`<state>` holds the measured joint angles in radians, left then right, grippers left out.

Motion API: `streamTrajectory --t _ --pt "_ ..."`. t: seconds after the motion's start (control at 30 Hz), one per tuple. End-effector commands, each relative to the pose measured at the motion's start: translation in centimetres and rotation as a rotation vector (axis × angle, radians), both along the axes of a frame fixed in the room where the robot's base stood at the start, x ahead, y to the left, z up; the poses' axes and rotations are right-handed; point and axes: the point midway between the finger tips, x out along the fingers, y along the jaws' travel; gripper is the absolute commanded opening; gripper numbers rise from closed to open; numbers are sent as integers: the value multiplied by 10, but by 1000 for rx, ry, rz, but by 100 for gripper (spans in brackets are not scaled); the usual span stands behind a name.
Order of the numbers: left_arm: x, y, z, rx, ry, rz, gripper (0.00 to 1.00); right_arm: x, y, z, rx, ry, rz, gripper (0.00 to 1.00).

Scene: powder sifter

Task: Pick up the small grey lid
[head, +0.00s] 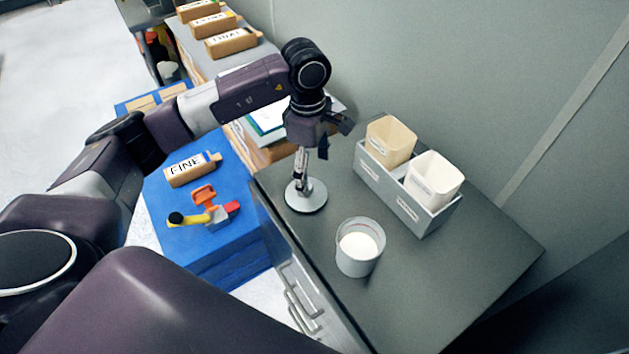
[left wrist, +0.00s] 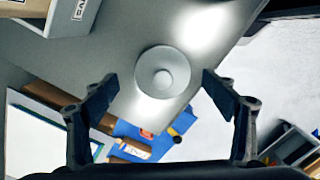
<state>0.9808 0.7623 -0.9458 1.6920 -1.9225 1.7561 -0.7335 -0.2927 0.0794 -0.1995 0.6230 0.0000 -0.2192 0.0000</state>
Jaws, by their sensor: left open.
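The small grey lid (head: 306,198) is a round disc with a raised knob in its middle. It lies flat on the dark grey counter top near its left edge. My left gripper (head: 313,153) is above it, pointing down, open and empty. In the left wrist view the lid (left wrist: 162,72) shows between and a little beyond the two spread fingertips (left wrist: 160,82), apart from both. The gripper partly covers the area just behind the lid in the head view. My right gripper is not in view.
A cup of white powder (head: 359,248) stands on the counter (head: 440,275) in front of the lid. A grey holder (head: 408,207) with two tubs stands to the right. A blue surface (head: 222,240) on the left holds a "FINE" block (head: 190,170) and a coloured tool (head: 205,207).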

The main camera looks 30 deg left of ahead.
Motion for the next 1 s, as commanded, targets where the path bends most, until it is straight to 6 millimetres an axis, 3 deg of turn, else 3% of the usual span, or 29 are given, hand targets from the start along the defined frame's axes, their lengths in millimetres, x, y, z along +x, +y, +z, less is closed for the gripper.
streamTrajectory --t 0.1,0.43,0.73,1.0 --pt "0 11 -1 61 -3 -21 79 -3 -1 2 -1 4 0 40" --pt "-3 12 -32 62 1 -21 79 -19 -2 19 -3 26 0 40" --pt "-5 13 -71 60 -1 -19 79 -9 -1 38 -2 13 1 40" --pt "-4 13 -76 60 -5 -20 79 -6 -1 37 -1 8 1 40"
